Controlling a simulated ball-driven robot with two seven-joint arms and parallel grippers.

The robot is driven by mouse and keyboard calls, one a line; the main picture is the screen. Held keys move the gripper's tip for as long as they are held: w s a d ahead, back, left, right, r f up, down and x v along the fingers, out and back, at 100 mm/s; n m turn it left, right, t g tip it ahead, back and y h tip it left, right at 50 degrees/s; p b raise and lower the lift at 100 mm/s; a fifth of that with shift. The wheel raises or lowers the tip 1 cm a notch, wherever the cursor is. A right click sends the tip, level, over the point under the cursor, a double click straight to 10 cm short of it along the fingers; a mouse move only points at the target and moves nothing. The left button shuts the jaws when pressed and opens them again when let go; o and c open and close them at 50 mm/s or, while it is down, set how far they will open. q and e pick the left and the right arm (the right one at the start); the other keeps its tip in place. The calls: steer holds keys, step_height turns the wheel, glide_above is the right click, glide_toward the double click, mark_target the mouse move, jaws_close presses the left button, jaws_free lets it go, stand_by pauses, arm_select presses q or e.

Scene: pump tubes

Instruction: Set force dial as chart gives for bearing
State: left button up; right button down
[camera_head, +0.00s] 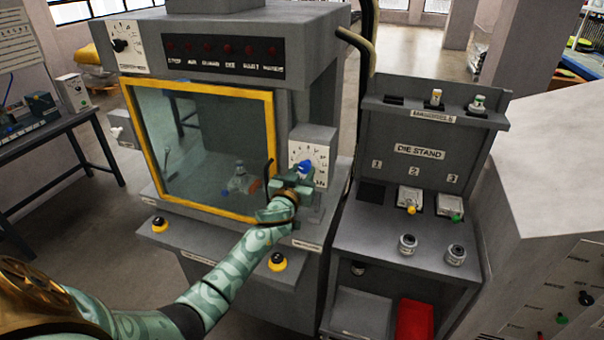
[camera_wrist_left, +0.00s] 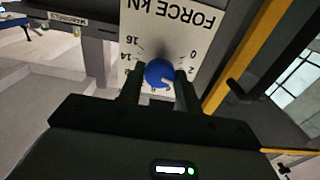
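The force dial (camera_head: 310,154) is a white scale plate with a blue knob (camera_head: 304,170), right of the yellow-framed window. In the left wrist view the plate (camera_wrist_left: 168,22) reads FORCE KN upside down. Its knob (camera_wrist_left: 159,72) has a pale mark towards the lower right, on the side of the 2; the exact value is hard to read. My left gripper (camera_head: 298,181) is at the knob, with one finger on each side, seemingly touching it. The fingers hide part of the scale. A chart (camera_head: 16,36) hangs at the upper left; its text is too small to read. My right gripper is out of view.
The yellow-framed window (camera_head: 268,130) stands beside my left wrist. The die stand (camera_head: 420,152) with several parts is to the right of the dial. A bent black handle (camera_head: 267,172) is close to the gripper. A red bin (camera_head: 413,320) sits below the die stand.

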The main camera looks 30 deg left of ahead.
arm_select(q)
steer(key=shift+m, duration=0.3)
steer(key=m, duration=1.1)
steer(key=shift+b, duration=0.3)
steer(key=shift+m, duration=0.3)
steer(key=o, duration=1)
steer(key=shift+s, duration=0.1)
steer(key=shift+s, duration=0.3)
steer(key=v, duration=1.5)
steer(key=shift+s, duration=0.35)
